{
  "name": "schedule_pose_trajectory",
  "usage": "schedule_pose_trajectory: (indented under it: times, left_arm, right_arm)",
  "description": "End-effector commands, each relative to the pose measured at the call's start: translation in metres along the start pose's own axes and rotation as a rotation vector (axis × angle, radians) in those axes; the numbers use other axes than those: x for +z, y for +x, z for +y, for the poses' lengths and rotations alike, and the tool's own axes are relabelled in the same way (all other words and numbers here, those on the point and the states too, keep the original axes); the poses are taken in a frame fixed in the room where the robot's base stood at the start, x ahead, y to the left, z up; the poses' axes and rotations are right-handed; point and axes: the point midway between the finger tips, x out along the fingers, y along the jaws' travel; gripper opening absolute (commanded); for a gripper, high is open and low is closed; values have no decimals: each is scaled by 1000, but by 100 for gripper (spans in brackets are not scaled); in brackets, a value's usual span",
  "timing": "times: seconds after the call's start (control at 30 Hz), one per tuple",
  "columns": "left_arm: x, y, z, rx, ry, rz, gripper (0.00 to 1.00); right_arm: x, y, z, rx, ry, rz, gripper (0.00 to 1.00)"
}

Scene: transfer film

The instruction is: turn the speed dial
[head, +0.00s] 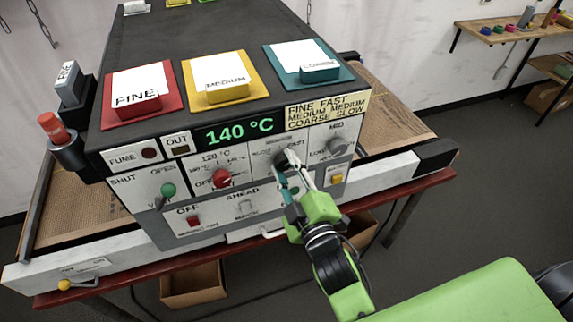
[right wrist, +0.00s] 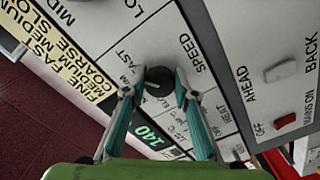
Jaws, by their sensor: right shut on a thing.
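The speed dial (head: 281,157) is a dark round knob on the grey front panel of the machine, between the SLOW and FAST markings. My right gripper (head: 287,162) reaches it from the lower right and covers part of it. In the right wrist view the black dial (right wrist: 159,80) sits between the two fingertips of my right gripper (right wrist: 158,86), beside the word SPEED. The fingers are shut on the dial from both sides. Which way the dial points cannot be told. My left gripper is not in view.
Nearby are the red temperature knob (head: 222,178), the grey load knob (head: 337,145), a yellow button (head: 337,178) and a green-knobbed lever (head: 168,190). The display (head: 239,131) reads 140 °C. A yellow card (head: 325,112) pairs fine with fast, medium with medium, coarse with slow.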

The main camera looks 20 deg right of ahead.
Motion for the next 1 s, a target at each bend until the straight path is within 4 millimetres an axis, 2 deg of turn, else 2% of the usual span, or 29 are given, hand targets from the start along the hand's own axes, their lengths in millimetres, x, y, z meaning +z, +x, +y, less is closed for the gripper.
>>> schedule_pose_trajectory:
  times: [0.3,0.83,0.87,0.9,1.0]
  left_arm:
    - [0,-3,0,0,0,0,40]
    - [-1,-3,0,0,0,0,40]
    - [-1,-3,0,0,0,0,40]
    - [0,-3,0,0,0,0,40]
    - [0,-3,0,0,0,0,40]
  right_arm:
    - [1,0,-1,-1,111,-2,5]
    - [1,0,-1,-1,132,-2,5]
    - [1,0,-1,-1,132,-2,34]
    - [1,0,-1,-1,132,-2,43]
    - [0,0,-1,-1,131,-1,43]
